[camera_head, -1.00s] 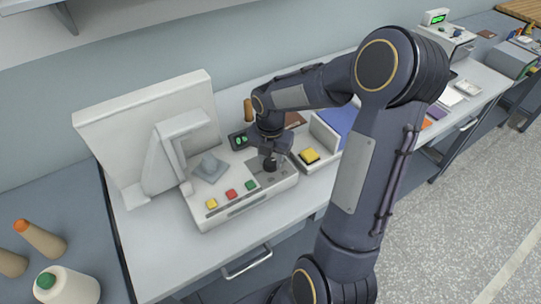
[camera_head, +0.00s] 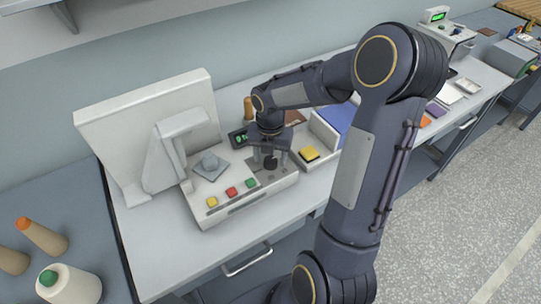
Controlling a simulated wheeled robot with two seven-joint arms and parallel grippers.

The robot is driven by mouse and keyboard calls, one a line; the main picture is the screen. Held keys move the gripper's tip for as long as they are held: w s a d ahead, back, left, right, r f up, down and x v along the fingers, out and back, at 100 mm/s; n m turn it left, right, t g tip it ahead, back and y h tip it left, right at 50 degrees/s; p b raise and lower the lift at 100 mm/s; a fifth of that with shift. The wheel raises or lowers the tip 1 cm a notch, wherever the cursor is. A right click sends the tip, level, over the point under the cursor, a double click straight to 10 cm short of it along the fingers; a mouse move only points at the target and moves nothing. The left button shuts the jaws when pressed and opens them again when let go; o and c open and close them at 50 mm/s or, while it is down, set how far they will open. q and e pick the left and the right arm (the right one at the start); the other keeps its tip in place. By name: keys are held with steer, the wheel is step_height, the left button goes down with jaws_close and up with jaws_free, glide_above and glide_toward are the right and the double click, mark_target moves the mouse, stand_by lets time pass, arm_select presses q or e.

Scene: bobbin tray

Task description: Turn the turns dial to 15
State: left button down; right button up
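The winding machine (camera_head: 228,205) is a pale box on the white bench. A small dark knob, which looks like the turns dial (camera_head: 270,164), sits on its top at the right. My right gripper (camera_head: 270,158) points down over this dial, with a finger to each side of it. The fingers look spread, with small gaps beside the dial; contact cannot be made out. My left gripper is out of view.
Yellow, red (camera_head: 232,192) and green buttons line the machine's front. A grey plate with a rounded part (camera_head: 209,163) and a tall white panel (camera_head: 148,120) are left. Thread cones (camera_head: 42,237) are at lower left.

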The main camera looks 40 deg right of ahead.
mark_target(270, 160)
step_height(270, 160, up, 8)
steer(key=shift+f+b, duration=0.15)
steer(key=shift+b, duration=0.15)
stand_by(0.4)
stand_by(0.3)
steer(key=shift+s+a, duration=0.1)
steer(key=shift+s, duration=0.05)
steer(key=s+a+r+m+t+y, duration=0.1)
steer(key=s+a+m, duration=0.5)
steer(key=m, duration=0.7)
steer(key=s+a+r+m+t+y, duration=0.2)
steer(key=s+a+m+t, duration=0.2)
steer(key=s+a+m, duration=0.3)
steer(key=s+m, duration=0.4)
steer(key=m, duration=0.3)
steer(key=shift+a+r+m+t+y, duration=0.15)
steer(key=shift+r+m+t+y, duration=0.15)
steer(key=shift+y, duration=0.1)
